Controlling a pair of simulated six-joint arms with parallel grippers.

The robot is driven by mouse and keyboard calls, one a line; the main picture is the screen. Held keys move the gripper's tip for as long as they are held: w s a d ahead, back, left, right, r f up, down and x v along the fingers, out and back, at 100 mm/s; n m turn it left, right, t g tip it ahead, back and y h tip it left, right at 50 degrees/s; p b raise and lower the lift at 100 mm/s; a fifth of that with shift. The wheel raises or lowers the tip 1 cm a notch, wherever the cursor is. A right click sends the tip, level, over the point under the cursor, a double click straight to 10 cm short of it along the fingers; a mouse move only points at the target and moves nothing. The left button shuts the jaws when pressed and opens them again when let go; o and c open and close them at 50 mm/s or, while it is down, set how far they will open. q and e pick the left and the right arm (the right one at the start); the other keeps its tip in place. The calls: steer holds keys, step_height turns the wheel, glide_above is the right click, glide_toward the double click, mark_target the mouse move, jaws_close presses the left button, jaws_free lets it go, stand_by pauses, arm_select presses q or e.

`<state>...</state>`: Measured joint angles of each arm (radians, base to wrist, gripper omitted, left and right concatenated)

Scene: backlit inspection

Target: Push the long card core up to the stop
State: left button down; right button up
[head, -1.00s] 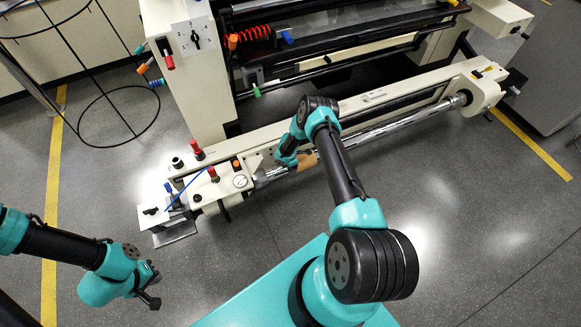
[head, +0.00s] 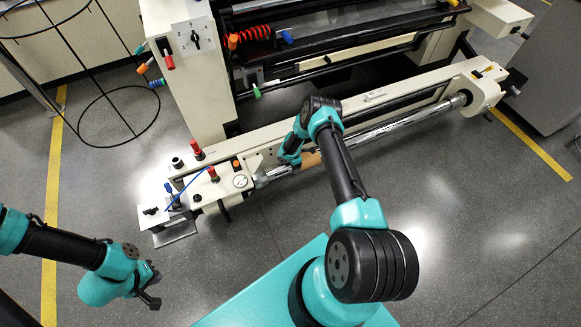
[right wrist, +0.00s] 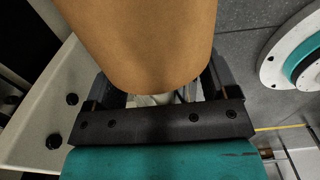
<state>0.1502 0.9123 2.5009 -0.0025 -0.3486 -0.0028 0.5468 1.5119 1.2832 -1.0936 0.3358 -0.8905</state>
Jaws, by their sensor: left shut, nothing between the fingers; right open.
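The brown card core (head: 312,159) is around the bright shaft (head: 400,122), nearer the shaft's left end and partly hidden by my right arm in the head view. In the right wrist view the core (right wrist: 145,40) fills the top middle, its near rim facing my palm. My right gripper (right wrist: 160,92) is open, with a finger on each side of the core; I cannot tell whether they touch it. A collar (head: 458,101) sits at the shaft's right end; I cannot tell if it is the stop. My left gripper (head: 153,287) is shut and empty, low over the floor.
The cream machine beam (head: 375,97) runs just behind the shaft. A gauge (head: 240,181) and red-topped fittings (head: 197,150) stand at its left end. A wire stand (head: 118,117) is at the upper left. The floor (head: 440,200) in front of the shaft's right half is clear.

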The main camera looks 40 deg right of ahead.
steer(key=shift+s+d, duration=0.45)
steer(key=shift+d, duration=1.95)
steer(key=shift+s+d, duration=0.45)
steer(key=shift+d, duration=1.9)
steer(key=shift+s+d, duration=0.45)
steer(key=shift+d, duration=1.95)
stand_by(0.3)
steer(key=shift+a, duration=0.2)
